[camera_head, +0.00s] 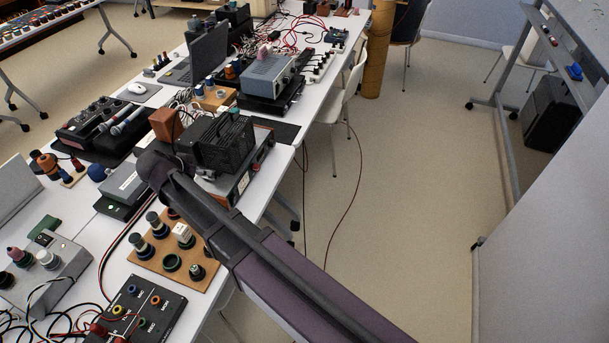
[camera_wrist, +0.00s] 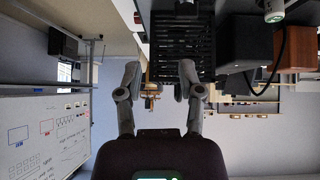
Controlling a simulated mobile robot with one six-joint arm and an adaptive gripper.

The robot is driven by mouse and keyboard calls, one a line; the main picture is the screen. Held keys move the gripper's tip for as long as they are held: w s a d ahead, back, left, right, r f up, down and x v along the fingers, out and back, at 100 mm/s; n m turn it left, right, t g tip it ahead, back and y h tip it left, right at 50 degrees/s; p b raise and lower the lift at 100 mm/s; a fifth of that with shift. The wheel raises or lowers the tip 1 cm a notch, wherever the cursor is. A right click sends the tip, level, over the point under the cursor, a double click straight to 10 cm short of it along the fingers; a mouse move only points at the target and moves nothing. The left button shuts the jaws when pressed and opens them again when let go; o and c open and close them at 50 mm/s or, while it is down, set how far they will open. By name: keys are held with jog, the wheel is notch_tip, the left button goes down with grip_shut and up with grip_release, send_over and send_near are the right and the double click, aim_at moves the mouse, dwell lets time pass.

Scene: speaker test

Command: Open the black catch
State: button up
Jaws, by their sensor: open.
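I cannot make out the black catch for certain in either view. A black ribbed box (camera_head: 226,145) sits on a grey instrument (camera_head: 240,178) near the table's right edge. In the wrist view, the ribbed box (camera_wrist: 182,45) is just ahead of my gripper (camera_wrist: 159,78). My gripper's two fingers are spread apart, with a gap between them. A small brassy and dark shape (camera_wrist: 152,90) shows in the gap; I cannot tell what it is or how far away. In the head view, my arm hides the fingers and part of the instrument.
A brown block (camera_head: 166,124) stands left of the ribbed box. A wooden board with round terminals (camera_head: 173,262) and a black box with sockets (camera_head: 137,312) are nearer. A grey power unit (camera_head: 268,72) is farther back. The floor (camera_head: 400,200) right of the table is mostly clear.

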jog(key=d+f+n+g, duration=0.1)
jog(key=d+g, duration=0.1)
jog(key=d, duration=1.3)
jog(key=s+d+f+n+g+p, duration=0.1)
jog(key=d+g, duration=0.2)
jog(key=d, duration=1.1)
jog(key=shift+s+d+f+g+y, duration=0.2)
jog(key=shift+d+f+g+y, duration=0.1)
jog(key=shift+d+y, duration=0.1)
jog(key=s+d+n+g+y, duration=0.1)
jog(key=s+d, duration=0.3)
jog(key=d, duration=0.2)
jog(key=s+d+n+g+y, duration=0.1)
jog(key=s+d, duration=0.2)
jog(key=d, duration=0.4)
jog(key=shift+s+d+f+y, duration=0.3)
jog(key=shift+s+f+y, duration=0.05)
jog(key=shift+f+y, duration=0.05)
dwell(3.0)
